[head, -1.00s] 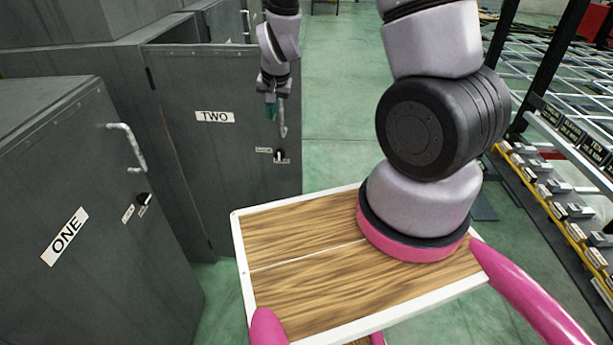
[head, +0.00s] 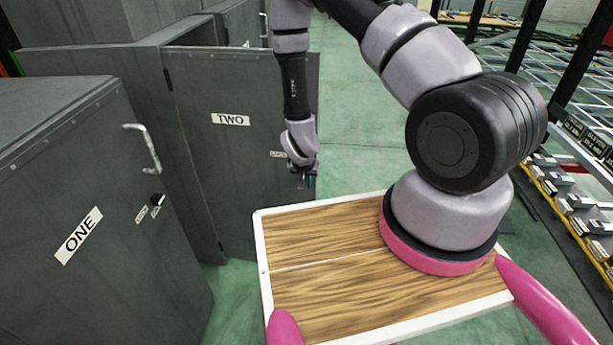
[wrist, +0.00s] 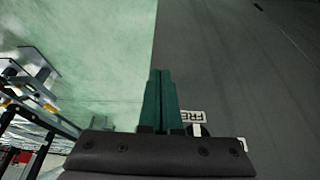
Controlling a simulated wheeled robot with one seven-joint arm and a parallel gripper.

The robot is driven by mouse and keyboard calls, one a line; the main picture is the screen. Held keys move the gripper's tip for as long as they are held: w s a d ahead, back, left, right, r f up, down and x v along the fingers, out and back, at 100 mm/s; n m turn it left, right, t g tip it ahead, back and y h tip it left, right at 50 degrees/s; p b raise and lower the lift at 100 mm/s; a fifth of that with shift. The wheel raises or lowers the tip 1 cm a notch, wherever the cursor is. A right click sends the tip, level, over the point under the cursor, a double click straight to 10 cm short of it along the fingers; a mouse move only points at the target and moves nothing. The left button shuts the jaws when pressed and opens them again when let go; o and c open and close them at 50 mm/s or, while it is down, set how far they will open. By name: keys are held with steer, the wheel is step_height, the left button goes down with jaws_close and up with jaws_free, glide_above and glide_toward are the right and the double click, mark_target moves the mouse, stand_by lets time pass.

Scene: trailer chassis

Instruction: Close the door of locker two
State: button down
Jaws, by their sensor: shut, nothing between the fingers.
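The door of locker two (head: 235,160) is a dark grey panel with a white "TWO" label. It stands swung open, and dark space shows behind its top edge. My gripper (head: 308,184) is in front of the door near its free edge, low beside the small label. Its green fingers are together with nothing between them. In the wrist view the gripper (wrist: 160,88) points along the door's edge, with the grey door (wrist: 235,60) on the right and green floor on the left. The door's handle is hidden behind my arm. I cannot tell whether the fingers touch the door.
Locker one (head: 90,200) is shut, with its handle (head: 143,147) facing out, at the left. My wooden-topped base is in front of the door. A rack with yellow-edged rails (head: 570,215) stands at the right. Green floor (head: 350,130) is clear beyond the door's free edge.

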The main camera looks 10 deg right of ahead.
steer(key=w+d+f, duration=0.2)
steer(key=w+f, duration=0.1)
steer(key=w, duration=0.1)
steer(key=shift+w, duration=0.4)
steer(key=shift+d, duration=0.1)
